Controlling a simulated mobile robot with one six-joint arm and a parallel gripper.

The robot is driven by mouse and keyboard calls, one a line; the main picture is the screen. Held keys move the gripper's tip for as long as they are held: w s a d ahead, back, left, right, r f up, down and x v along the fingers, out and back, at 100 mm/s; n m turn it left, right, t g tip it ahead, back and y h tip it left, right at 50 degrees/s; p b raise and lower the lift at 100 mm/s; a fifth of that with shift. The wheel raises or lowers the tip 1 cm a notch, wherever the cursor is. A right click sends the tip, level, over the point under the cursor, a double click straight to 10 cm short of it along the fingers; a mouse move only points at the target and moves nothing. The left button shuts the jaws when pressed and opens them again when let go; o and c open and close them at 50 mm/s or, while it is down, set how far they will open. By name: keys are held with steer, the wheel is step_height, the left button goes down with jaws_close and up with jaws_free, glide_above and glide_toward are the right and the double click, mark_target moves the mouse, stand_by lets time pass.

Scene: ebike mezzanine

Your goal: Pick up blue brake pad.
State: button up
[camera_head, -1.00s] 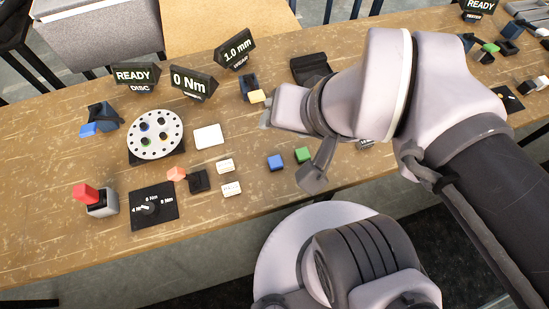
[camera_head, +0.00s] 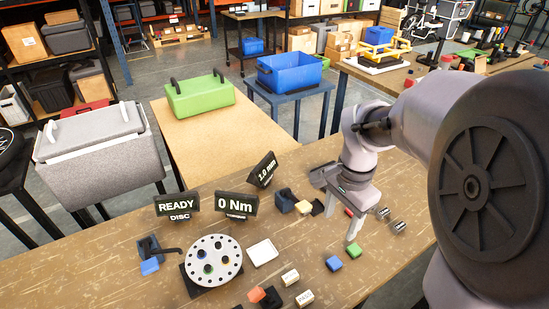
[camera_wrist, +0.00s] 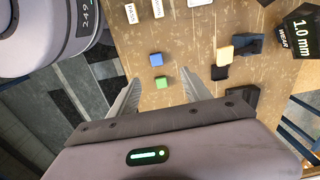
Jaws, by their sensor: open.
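A small blue block, which looks like the blue brake pad (camera_head: 334,263), lies on the wooden bench just left of a green block (camera_head: 354,250). In the wrist view the blue pad (camera_wrist: 156,59) lies beyond the green block (camera_wrist: 162,82). Another blue block (camera_head: 149,266) sits far left by a dark holder. My gripper (camera_head: 343,217) is open and empty, pointing down above the bench, behind the blue and green blocks in the head view. In the wrist view the green block shows between the fingertips (camera_wrist: 161,76), and the blue pad is farther off.
A perforated disc (camera_head: 213,259) and white tray (camera_head: 263,252) stand left of the blue pad. White labelled blocks (camera_head: 290,277) lie nearer left. A dark holder with a yellow block (camera_head: 303,207) stands left of my gripper. Readout signs (camera_head: 237,205) line the back. Bare wood surrounds the pad.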

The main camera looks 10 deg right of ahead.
steer(key=b, duration=0.6)
glide_above(336, 261)
steer(key=a, duration=0.1)
steer(key=f, duration=1.2)
steer(key=shift+w+f, duration=0.2)
steer(key=shift+f, duration=0.1)
steer(key=f+b, duration=0.1)
steer(key=f, duration=0.1)
steer(key=d+f+b, duration=0.1)
steer(key=f, duration=0.2)
steer(key=shift+s+f+b, duration=0.2)
steer(key=shift+f+b, duration=0.15)
steer(key=shift+b, duration=0.05)
steer(key=shift+r, duration=0.1)
jaws_close()
